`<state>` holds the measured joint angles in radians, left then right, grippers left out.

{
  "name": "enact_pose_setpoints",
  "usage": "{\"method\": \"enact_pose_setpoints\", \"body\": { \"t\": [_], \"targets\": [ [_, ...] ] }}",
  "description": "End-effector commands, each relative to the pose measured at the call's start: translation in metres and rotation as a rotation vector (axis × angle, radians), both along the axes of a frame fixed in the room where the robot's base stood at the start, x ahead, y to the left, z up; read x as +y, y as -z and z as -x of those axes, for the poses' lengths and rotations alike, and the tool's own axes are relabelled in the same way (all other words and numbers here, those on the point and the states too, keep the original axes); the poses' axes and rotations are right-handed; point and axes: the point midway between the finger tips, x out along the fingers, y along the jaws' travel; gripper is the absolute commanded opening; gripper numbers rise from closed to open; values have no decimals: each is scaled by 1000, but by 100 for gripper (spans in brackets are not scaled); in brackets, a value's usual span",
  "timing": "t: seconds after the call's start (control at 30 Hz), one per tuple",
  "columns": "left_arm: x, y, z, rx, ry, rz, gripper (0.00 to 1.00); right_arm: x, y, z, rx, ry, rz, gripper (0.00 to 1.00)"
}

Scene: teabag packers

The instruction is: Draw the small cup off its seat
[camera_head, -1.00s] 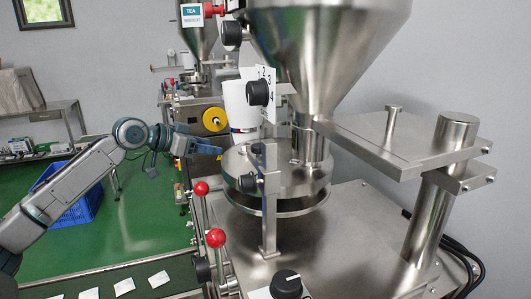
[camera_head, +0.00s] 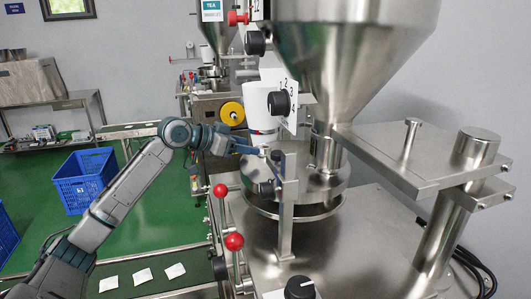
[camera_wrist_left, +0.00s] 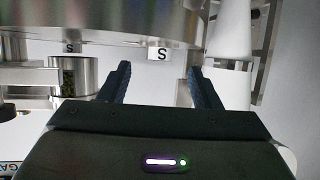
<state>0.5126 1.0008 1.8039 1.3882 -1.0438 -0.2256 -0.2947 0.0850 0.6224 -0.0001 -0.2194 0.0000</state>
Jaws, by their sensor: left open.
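My left gripper (camera_head: 247,149) is at the left side of the round steel dosing head (camera_head: 325,188) under the hopper. In the left wrist view its two dark fingers (camera_wrist_left: 158,84) are apart, with nothing clearly held between them. A white label marked S shows above and between the fingertips, under the curved steel rim (camera_wrist_left: 120,22). A short steel cylinder (camera_wrist_left: 75,84) with a dark, speckled window stands left of the fingers, below a second S label. It may be the small cup, but I cannot tell for sure. In the head view I cannot make out the cup.
A steel hopper (camera_head: 345,60) hangs over the dosing head. A steel upright (camera_head: 286,215) and red-knobbed levers (camera_head: 234,242) stand close to my left arm. A conveyor (camera_head: 195,265) carries white teabags. A blue crate (camera_head: 84,178) sits on the green floor.

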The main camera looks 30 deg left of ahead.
Motion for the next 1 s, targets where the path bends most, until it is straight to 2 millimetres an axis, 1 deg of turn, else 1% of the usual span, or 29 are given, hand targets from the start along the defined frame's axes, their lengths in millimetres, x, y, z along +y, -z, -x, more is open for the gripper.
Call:
{"method": "enact_pose_setpoints", "body": {
  "t": [0.17,0.3,0.5,0.77,0.8,0.97,1.0],
  "targets": [
    [-9,0,-13,0,2,7,57,0,-18,5,6,0,0,68],
    [-17,7,-26,2,1,7,57,1,-30,9,10,1,-2,68],
    [-23,16,-39,1,1,4,57,5,-36,9,11,2,-6,68],
    [-23,18,-41,0,0,0,57,9,-35,8,10,3,-10,68],
    [-23,18,-41,0,0,1,55,9,-35,8,10,3,-9,68],
    [-23,18,-40,0,0,1,24,8,-35,7,9,3,-9,68],
    [-23,18,-40,0,0,1,23,8,-35,7,9,3,-8,68]
  ]
}}
